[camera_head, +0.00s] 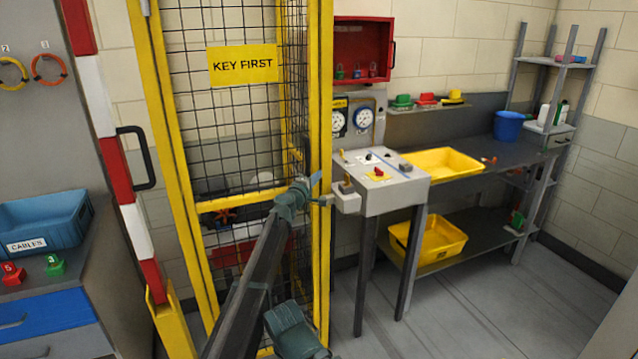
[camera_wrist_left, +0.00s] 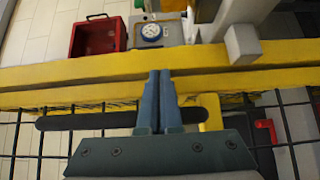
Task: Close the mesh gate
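The mesh gate (camera_head: 232,130) is a yellow-framed black grid panel with a "KEY FIRST" sign. Its right upright (camera_head: 315,90) stands close beside a yellow post (camera_head: 326,90). In the left wrist view the two yellow bars (camera_wrist_left: 80,92) run side by side with a narrow dark seam. My left gripper (camera_head: 314,184) is at the gate's right edge; its fingers (camera_wrist_left: 160,90) are together, with nothing seen between them. A dark handle bar (camera_wrist_left: 85,121) runs across behind the fingers; contact cannot be told.
A grey box (camera_head: 347,198) juts out beside the post. A control console (camera_head: 390,200) stands right of it, before a bench (camera_head: 500,150) with yellow bins. A red-and-white post (camera_head: 118,170) and a cabinet with a blue bin (camera_head: 45,220) stand left. Floor at front right is clear.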

